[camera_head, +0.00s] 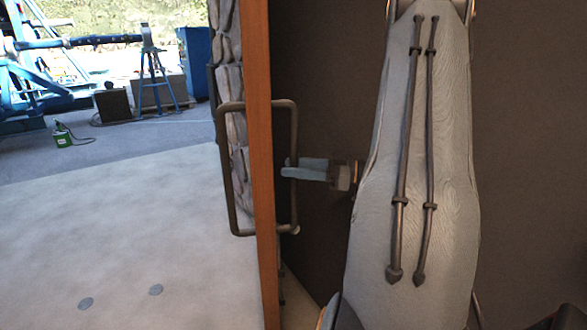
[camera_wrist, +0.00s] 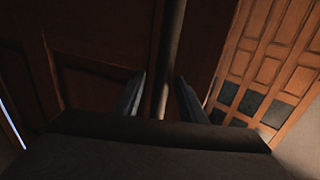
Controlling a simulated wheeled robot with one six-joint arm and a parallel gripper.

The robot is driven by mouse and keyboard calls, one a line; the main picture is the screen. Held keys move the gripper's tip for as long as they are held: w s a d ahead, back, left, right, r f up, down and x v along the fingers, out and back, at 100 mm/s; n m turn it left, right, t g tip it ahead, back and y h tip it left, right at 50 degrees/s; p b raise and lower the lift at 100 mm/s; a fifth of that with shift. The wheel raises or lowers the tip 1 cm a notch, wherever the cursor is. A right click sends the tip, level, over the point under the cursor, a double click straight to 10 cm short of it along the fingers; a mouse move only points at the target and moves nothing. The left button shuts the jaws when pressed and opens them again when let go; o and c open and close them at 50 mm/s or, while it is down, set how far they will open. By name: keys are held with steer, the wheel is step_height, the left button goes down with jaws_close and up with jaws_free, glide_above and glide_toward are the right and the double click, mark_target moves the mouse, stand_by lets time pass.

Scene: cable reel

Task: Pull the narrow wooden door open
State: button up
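The narrow wooden door (camera_head: 262,150) is seen almost edge-on in the head view, as an upright orange-brown strip. Its dark panelled face fills the left of the wrist view (camera_wrist: 90,35). A dark bar handle (camera_head: 294,125) stands out on the right side of the door, and a similar loop (camera_head: 225,170) shows on its left side. My gripper (camera_head: 290,168) reaches the right-hand bar from the right. In the wrist view, the upright handle bar (camera_wrist: 171,45) passes between my two open fingers (camera_wrist: 162,85), with small gaps visible beside it. The door's hinges are hidden.
A stone-faced strip (camera_head: 230,75) shows just behind the door edge. Open pale floor (camera_head: 130,240) lies to the left, with blue machinery (camera_head: 40,60) and a green can (camera_head: 62,138) far back. A plain dark wall (camera_head: 530,150) fills the right. A panelled wooden surface (camera_wrist: 275,50) shows at right in the wrist view.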

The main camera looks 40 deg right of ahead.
steer(key=b+v, duration=0.2)
steer(key=v, duration=0.5)
steer(key=shift+s+d, duration=0.2)
steer(key=shift+s, duration=0.1)
